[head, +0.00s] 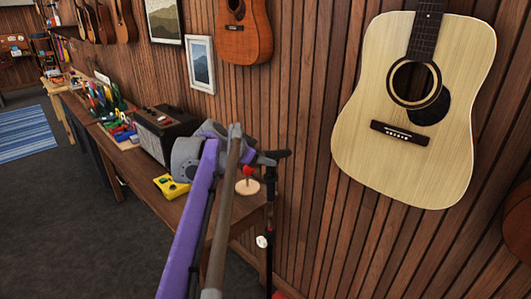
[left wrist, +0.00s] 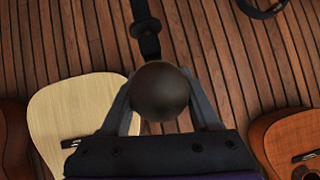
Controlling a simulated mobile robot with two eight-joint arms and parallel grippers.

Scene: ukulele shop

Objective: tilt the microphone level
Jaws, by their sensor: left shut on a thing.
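The microphone shows in the left wrist view as a dark round head (left wrist: 160,91) between the two fingers of my left gripper (left wrist: 162,108). The fingers are shut on it from both sides. In the head view, my left gripper (head: 256,157) is at the top of a thin black stand (head: 269,205). A short black piece (head: 278,154) sticks out to the right there, roughly level. It seems to be part of the microphone, but most of it is hidden by the gripper and arm. My right gripper is not in view.
A wooden table (head: 238,213) runs along the wall, with a black amplifier (head: 164,132) and a yellow object (head: 171,186) on it. A pale guitar (head: 350,137) hangs on the slatted wall at right. Dark floor (head: 65,235) lies open at left.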

